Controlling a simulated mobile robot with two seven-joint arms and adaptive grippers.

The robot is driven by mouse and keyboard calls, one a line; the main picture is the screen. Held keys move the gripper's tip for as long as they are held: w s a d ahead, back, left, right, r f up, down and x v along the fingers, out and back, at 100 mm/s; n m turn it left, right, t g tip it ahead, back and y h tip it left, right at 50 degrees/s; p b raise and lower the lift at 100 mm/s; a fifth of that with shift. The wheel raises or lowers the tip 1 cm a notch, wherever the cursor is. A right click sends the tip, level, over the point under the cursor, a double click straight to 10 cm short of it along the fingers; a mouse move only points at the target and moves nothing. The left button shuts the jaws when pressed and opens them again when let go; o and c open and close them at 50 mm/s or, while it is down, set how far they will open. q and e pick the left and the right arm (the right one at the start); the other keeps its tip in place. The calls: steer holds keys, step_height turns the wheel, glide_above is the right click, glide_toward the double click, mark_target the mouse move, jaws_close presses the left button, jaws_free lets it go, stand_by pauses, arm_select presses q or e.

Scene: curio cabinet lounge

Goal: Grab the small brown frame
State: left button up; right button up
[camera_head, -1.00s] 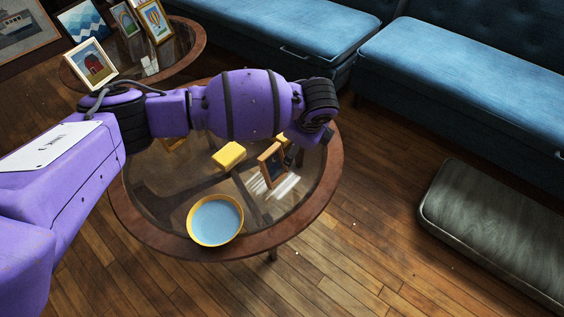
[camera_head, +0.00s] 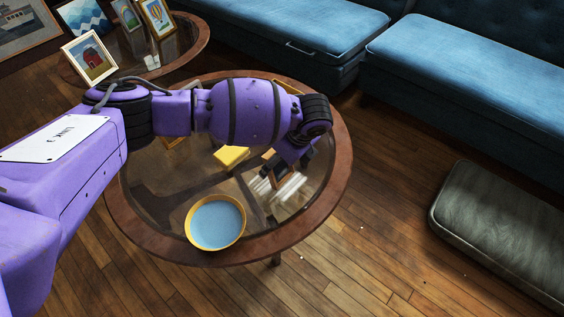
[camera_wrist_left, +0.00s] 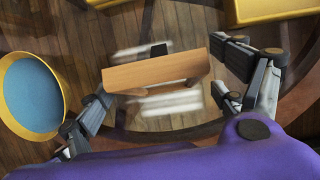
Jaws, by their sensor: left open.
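The small brown frame (camera_head: 279,180) stands on the round glass-topped table, mostly hidden behind my left gripper in the head view. In the left wrist view I look down on the frame's light-brown edge (camera_wrist_left: 157,72), which lies between the two fingers. My left gripper (camera_head: 292,162) is at the frame, and its fingers are spread on either side of it. In the left wrist view the gripper (camera_wrist_left: 163,85) is open; the right finger is close to the frame's end, and contact is unclear. My right gripper is out of view.
A yellow bowl with a blue inside (camera_head: 215,222) stands near the table's front rim. A yellow block (camera_head: 231,156) lies left of the frame. More pictures, including a barn picture (camera_head: 88,58), stand on another table. Blue benches (camera_head: 470,70) are behind.

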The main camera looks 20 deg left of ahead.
arm_select(q)
steer(key=shift+c, duration=0.7)
steer(key=c, duration=1.1)
steer(key=shift+c, duration=0.6)
steer(key=shift+w+r, duration=0.1)
steer(key=shift+r, duration=0.05)
